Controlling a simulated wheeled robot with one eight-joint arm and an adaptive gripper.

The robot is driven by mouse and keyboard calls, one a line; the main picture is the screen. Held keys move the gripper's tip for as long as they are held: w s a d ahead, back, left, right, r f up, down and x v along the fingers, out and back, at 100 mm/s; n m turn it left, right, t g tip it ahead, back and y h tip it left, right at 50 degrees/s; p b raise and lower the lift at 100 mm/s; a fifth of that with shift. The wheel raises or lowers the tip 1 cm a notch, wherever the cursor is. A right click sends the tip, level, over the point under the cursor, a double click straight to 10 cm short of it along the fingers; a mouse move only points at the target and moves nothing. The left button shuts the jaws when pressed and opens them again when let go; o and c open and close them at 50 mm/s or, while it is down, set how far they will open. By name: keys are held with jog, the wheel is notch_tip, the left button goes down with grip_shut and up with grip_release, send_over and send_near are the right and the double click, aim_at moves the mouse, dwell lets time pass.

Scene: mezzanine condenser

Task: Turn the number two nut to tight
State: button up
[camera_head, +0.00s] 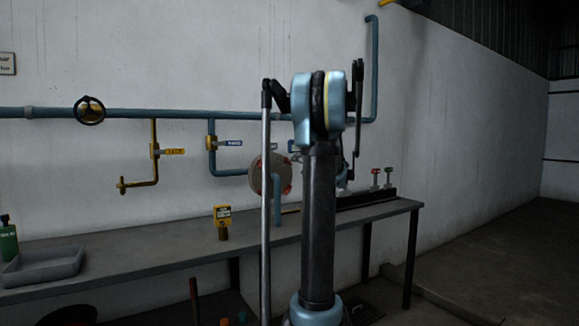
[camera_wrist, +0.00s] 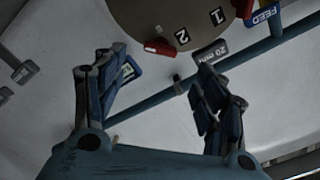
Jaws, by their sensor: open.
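In the wrist view, a round tan-brown flange (camera_wrist: 178,18) is at the top, marked "1" and "2". A red nut (camera_wrist: 158,47) sits at its rim beside the "2". Another red piece (camera_wrist: 243,9) is near the "1", cut by the top edge. My gripper (camera_wrist: 163,80) is open and empty, its two fingers wide apart below the flange. The number two nut lies above the gap between them, apart from both. In the head view, the flange (camera_head: 257,172) is on the wall pipework, partly hidden by my arm; my gripper is hidden there.
A blue pipe (camera_wrist: 150,115) crosses behind my fingers, with a blue FEED tag (camera_wrist: 264,13) at upper right. Red-topped posts (camera_head: 376,177) stand at the bench's right end.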

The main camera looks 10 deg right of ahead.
aim_at(288, 161)
jog(key=x, duration=0.9)
jog(key=shift+w, duration=0.25)
jog(key=shift+a+f, duration=0.1)
jog(key=shift+c, duration=0.2)
jog(key=c, duration=1)
